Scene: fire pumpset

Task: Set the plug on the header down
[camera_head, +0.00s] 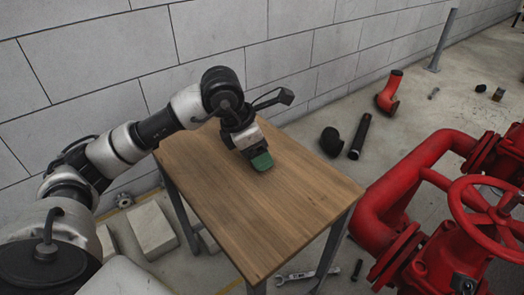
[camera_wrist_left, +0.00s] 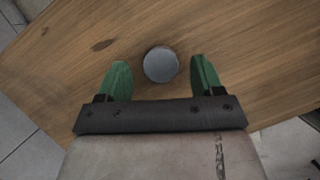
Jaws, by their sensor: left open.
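The plug (camera_wrist_left: 161,64) shows in the left wrist view as a round grey disc, seen from above against the wooden tabletop (camera_head: 240,215). In the head view it is hidden by my left gripper (camera_head: 262,161). My left gripper is open, with its green fingers pointing down at the far part of the table. In the wrist view the plug lies between the two fingertips, with a gap on each side. The wrist view does not clearly show how high the fingers are above the wood. The red header pipework (camera_head: 400,180) stands right of the table. My right gripper is not in view.
A red handwheel (camera_head: 490,212) juts out at the right. A black elbow (camera_head: 331,141), a black pipe (camera_head: 360,136) and a red elbow (camera_head: 389,92) are on the floor behind. A wrench (camera_head: 305,273) lies by the table's front leg. The near tabletop is bare.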

